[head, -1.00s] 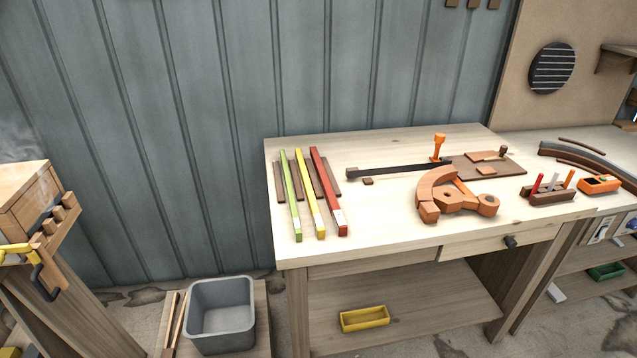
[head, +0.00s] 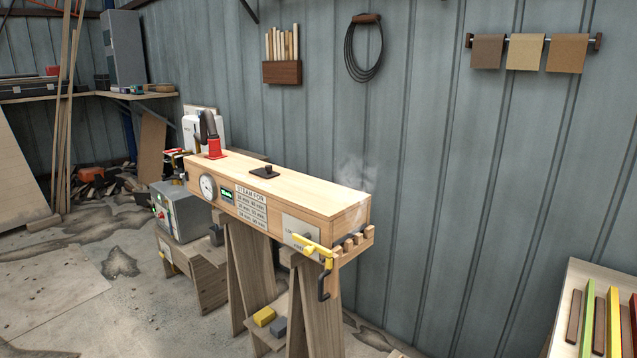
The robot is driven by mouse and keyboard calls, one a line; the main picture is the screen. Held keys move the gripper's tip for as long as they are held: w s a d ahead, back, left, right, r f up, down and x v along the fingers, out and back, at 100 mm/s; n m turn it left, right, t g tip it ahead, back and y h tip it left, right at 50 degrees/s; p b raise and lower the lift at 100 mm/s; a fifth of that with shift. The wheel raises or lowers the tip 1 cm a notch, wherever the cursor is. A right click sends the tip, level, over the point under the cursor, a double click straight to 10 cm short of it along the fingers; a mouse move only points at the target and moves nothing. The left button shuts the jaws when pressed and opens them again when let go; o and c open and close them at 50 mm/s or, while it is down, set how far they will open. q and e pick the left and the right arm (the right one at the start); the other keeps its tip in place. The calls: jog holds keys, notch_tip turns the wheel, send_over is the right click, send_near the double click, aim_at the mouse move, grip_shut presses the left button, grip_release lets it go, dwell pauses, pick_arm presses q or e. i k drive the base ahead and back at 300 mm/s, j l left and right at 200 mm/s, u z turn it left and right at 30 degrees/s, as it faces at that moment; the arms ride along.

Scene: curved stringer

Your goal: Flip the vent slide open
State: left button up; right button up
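A long wooden steam box (head: 285,195) stands on trestle legs in the middle of the head view. On its top is a small black plate with a raised knob (head: 265,170), which looks like the vent slide. I cannot tell from here whether it is open or shut. Pale steam (head: 352,172) shows at the right end of the box. Neither of my grippers is in view.
A red fitting with a dark hose (head: 214,145) stands on the box's left end. A dial (head: 208,187) and yellow lever (head: 312,245) are on its front side. A workbench with coloured strips (head: 587,318) is at the right edge. Open floor (head: 75,295) lies front left.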

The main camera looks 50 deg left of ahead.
aim_at(267, 173)
jog(key=u, duration=1.95)
jog(key=i+j+u, duration=0.1)
jog(key=i+j, duration=0.2)
jog(key=i+j+u, duration=0.1)
jog(key=i+j, duration=0.2)
jog(key=i, duration=0.25)
jog(key=i+j+u, duration=0.1)
jog(key=i+j, duration=0.15)
jog(key=i, duration=0.2)
jog(key=i+j+u, duration=0.1)
jog(key=i, duration=0.3)
jog(key=i+j+u, duration=0.1)
jog(key=i+j, duration=0.15)
jog(key=i, duration=0.2)
